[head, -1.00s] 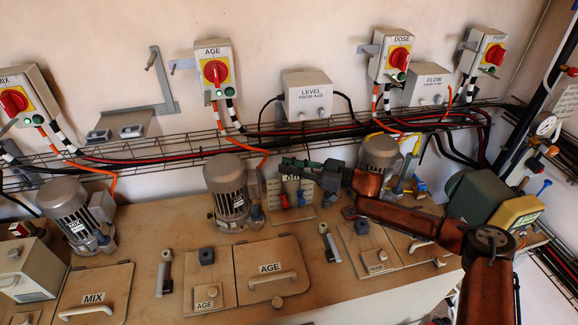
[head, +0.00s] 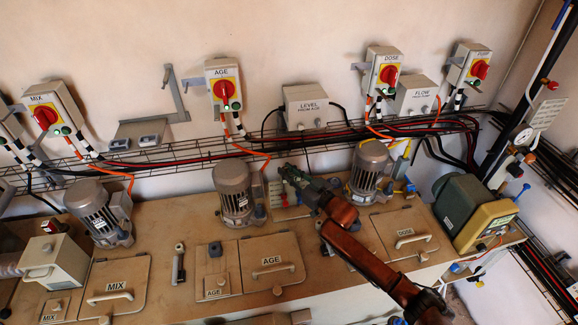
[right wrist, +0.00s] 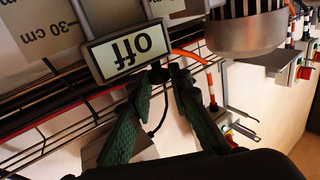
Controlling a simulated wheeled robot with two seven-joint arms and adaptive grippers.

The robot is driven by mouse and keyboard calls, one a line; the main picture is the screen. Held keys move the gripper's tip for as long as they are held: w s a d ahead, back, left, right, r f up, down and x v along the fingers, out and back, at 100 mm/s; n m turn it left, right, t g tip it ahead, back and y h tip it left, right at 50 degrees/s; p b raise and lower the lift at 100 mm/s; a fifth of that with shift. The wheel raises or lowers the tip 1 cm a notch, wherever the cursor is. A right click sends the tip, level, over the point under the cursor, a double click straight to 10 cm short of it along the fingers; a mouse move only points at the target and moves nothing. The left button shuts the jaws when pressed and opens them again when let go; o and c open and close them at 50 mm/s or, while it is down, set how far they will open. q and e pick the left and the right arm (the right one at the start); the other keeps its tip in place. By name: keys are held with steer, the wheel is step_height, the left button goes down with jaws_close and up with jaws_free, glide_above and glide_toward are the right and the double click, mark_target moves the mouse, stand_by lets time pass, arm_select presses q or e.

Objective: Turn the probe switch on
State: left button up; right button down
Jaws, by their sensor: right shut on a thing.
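My right gripper (head: 290,174) reaches over the bench to the small probe panel (head: 281,198) beside the AGE motor. In the right wrist view its green fingers (right wrist: 160,82) close together at a small dark part just by the sign that reads "off" upside down (right wrist: 120,53). I take this part to be the probe switch (right wrist: 157,74); the fingers mostly hide it, and its position cannot be read. A plate marked "-30 cm" (right wrist: 45,32) shows beside the sign. My left gripper is not in view.
The AGE motor (head: 235,190) stands left of my gripper and the DOSE motor (head: 370,168) right of it. A wire cable tray (head: 190,155) runs along the wall behind. The AGE lid (head: 270,262) lies in front on the bench.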

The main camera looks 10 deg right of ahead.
steer(key=shift+s+a+m+t+h+p, duration=0.15)
steer(key=shift+m+t+h+p, duration=0.35)
steer(key=shift+m+h, duration=0.8)
steer(key=shift+w+a+m+t+h+p, duration=0.25)
steer(key=shift+m+t+h, duration=0.5)
steer(key=shift+h, duration=0.95)
steer(key=shift+s+d, duration=0.1)
steer(key=shift+s, duration=0.1)
steer(key=shift+r+m+h, duration=0.15)
steer(key=shift+m+h, duration=0.2)
steer(key=shift+h, duration=0.15)
steer(key=c, duration=1.8)
jaws_free()
steer(key=shift+s, duration=0.1)
